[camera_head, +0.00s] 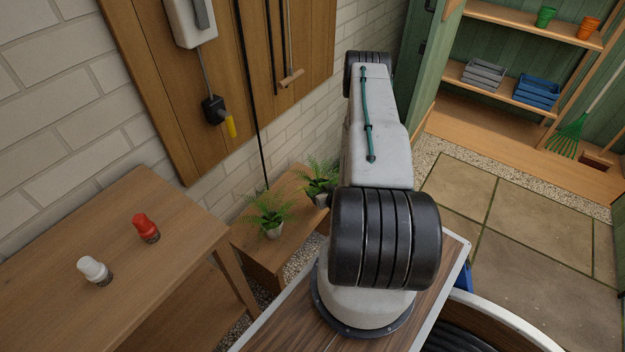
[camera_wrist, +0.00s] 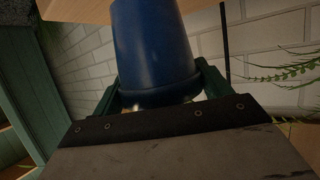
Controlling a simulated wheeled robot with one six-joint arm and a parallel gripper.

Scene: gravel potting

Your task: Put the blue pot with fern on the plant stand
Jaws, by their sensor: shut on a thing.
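In the wrist view my gripper (camera_wrist: 160,92) is shut on the blue pot (camera_wrist: 152,45), one green finger on each side of it. The pot's rim is toward the gripper and its narrower end reaches the top edge; the fern in it cannot be made out. In the head view my arm hides both gripper and pot. A low wooden stand (camera_head: 253,243) is against the brick wall, left of my arm. On it are a fern in a pale pot (camera_head: 272,231) and another potted fern (camera_head: 320,190), partly hidden by my arm.
A wooden table (camera_head: 110,225) at left holds a red-capped shaker (camera_head: 145,228) and a white-capped one (camera_head: 95,270). Shelves at back right hold grey trays (camera_head: 485,74) and blue trays (camera_head: 537,92). Fern fronds (camera_wrist: 290,68) show right of the pot in the wrist view.

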